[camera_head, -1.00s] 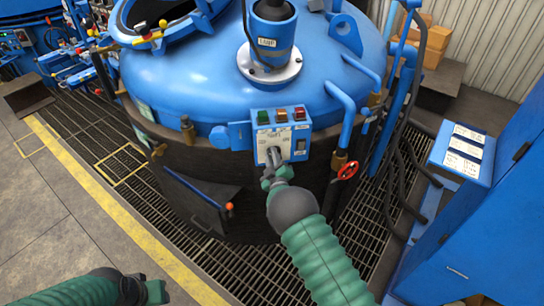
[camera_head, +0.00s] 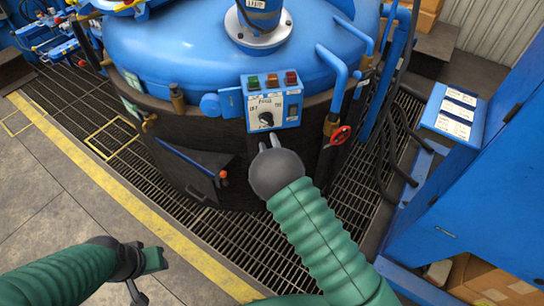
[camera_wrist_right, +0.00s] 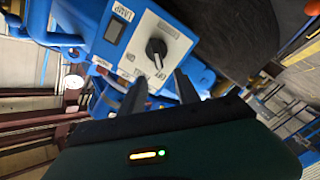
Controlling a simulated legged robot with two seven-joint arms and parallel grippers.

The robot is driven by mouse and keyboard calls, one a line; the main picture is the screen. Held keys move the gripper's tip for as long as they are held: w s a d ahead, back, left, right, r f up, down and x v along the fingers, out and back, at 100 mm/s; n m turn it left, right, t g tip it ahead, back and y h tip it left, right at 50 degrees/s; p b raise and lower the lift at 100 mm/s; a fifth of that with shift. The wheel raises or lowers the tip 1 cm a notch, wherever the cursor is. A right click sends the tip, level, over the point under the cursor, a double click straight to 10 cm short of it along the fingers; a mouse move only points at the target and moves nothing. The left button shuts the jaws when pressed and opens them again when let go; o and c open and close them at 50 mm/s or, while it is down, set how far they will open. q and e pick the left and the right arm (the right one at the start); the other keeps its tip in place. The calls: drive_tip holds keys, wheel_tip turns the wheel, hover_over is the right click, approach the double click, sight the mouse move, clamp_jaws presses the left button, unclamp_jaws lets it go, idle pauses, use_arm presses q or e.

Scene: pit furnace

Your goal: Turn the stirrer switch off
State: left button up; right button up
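The stirrer switch is a black rotary knob (camera_head: 266,119) on a white plate, on the blue control box (camera_head: 292,111) at the furnace's front. The plate has markings on either side of the knob; I cannot tell surely which one it points to. The knob also shows in the right wrist view (camera_wrist_right: 156,47), uncovered and with a pale pointer mark. My right gripper (camera_head: 270,143) is just below and in front of the knob, apart from it. In the wrist view its two dark fingers (camera_wrist_right: 160,85) are spread and empty. My left gripper (camera_head: 145,268) is low at the left, away from the furnace.
Green, orange and red buttons (camera_head: 271,80) top the box, and a rocker switch (camera_head: 293,112) sits right of the knob. A red valve wheel (camera_head: 341,135) and blue pipes stand to the right. A blue cabinet (camera_head: 470,200) fills the far right. Grating surrounds the furnace.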

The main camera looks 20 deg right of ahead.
drive_tip(key=s, duration=0.6)
drive_tip(key=shift+a, duration=0.35)
drive_tip(key=shift+d, duration=0.1)
